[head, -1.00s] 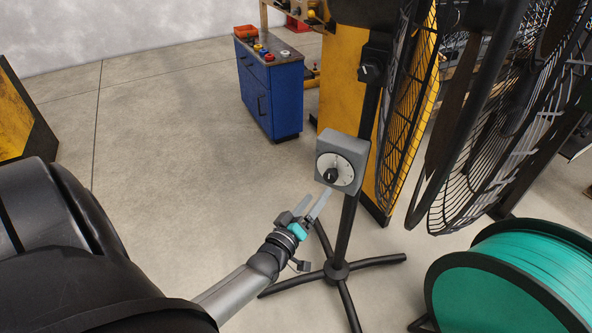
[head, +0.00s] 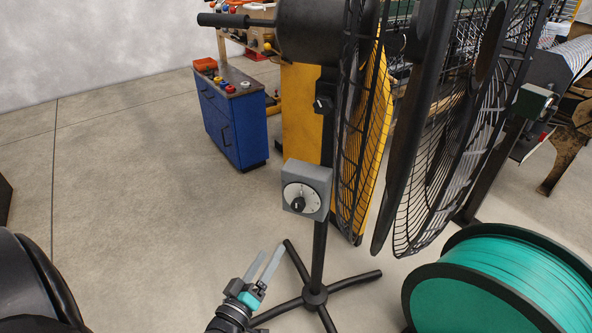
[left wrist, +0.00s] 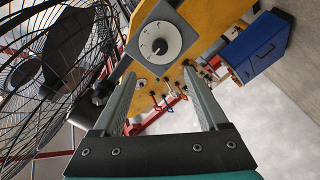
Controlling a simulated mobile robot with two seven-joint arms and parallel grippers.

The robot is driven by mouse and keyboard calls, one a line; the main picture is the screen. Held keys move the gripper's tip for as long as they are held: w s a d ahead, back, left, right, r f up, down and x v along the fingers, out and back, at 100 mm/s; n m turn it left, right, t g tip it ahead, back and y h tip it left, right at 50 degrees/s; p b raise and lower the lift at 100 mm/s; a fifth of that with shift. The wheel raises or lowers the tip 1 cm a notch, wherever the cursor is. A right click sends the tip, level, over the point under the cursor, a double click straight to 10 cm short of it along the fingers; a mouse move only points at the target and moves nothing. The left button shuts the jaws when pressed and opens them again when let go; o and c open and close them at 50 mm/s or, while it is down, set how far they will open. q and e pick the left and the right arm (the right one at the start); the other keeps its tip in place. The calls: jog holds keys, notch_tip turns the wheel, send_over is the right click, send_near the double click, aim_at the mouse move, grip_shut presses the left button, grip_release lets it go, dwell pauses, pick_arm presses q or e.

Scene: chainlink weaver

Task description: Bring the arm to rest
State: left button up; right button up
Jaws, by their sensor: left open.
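My left gripper (head: 266,268) is low in the head view, left of the fan's stand, with its two fingers parallel, apart and empty. In the left wrist view its fingers (left wrist: 160,105) are spread with nothing between them. A grey control box with a round white dial and black knob (head: 304,190) is on the fan's pole, above and to the right of the fingertips. The dial also shows beyond the fingers in the left wrist view (left wrist: 160,44). The gripper is apart from the box. My right gripper is not in view.
A large black caged fan (head: 440,130) stands on a pole with splayed legs (head: 315,295) close to my gripper. A green spool (head: 500,285) is at the lower right. A blue cabinet (head: 232,120) stands behind. The floor (head: 130,190) at left is clear.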

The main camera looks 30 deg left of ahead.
pick_arm(q)
jog(key=s+d+f+m+g+h+p, duration=0.1)
jog(key=s+d+f+m+g+p, duration=0.35)
jog(key=s+f, duration=0.2)
jog(key=s+d+f+m+g+h+p, duration=0.25)
jog(key=s+f+g+p, duration=0.2)
jog(key=f, duration=0.25)
jog(key=s+d+f+m+g+p, duration=0.1)
jog(key=s+m+g+p, duration=0.2)
jog(key=s, duration=0.7)
jog(key=s+d+f+m+g+p, duration=0.2)
jog(key=s+m+g+p, duration=0.1)
jog(key=s, duration=0.8)
jog(key=shift+d+m+g+y+p, duration=0.35)
jog(key=shift+g+p, duration=0.3)
jog(key=shift+g, duration=0.35)
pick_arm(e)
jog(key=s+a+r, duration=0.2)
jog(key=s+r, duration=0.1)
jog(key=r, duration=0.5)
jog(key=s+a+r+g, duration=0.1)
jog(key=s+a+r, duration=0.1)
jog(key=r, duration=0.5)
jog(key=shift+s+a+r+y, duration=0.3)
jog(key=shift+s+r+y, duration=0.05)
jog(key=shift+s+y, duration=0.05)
pick_arm(q)
jog(key=shift+f, duration=0.1)
